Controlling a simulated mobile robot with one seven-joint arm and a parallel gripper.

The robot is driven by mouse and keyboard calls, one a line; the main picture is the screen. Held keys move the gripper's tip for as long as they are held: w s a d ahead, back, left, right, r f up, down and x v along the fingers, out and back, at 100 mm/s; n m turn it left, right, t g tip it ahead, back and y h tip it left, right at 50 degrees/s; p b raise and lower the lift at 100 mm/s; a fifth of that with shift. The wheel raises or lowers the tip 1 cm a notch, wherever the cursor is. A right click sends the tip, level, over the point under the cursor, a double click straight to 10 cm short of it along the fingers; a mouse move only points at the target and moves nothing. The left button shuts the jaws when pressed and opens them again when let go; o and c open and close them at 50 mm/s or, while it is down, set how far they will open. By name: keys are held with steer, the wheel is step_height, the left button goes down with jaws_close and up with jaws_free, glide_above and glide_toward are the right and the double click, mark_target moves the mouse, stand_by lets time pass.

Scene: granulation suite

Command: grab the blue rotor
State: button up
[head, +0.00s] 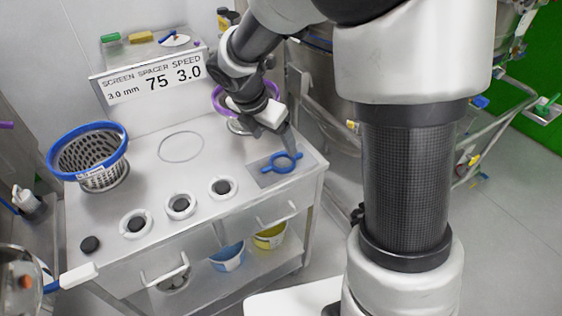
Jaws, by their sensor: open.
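The blue rotor (283,162) is a small flat ring with short arms sticking out on opposite sides. It lies on a grey square pad (262,178) at the right end of the steel bench top. My gripper (290,150) is open and points down just above the far edge of the rotor. The ring looks empty of fingers, and I cannot tell whether a fingertip touches it. The far finger is partly hidden by the rest of the gripper.
A blue-rimmed basket (89,130) stands at the left. A purple-rimmed basket (218,97) is partly behind my arm. Several white rings with dark centres (180,207) line the bench front. A circle outline (181,148) is bare. Blue (228,259) and yellow (270,238) tubs sit below.

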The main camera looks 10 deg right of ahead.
glide_toward(281, 154)
steer(key=shift+s+d+f+b, duration=0.2)
steer(key=shift+s+f, duration=0.3)
steer(key=shift+s, duration=0.05)
steer(key=shift+s+d+f+b, duration=0.2)
steer(key=shift+s+d+f, duration=0.05)
steer(key=shift+s+f, duration=0.3)
steer(key=b+x, duration=0.2)
steer(key=x, duration=0.3)
steer(key=shift+a+f, duration=0.15)
steer(key=c, duration=1.3)
steer(key=shift+c, duration=0.5)
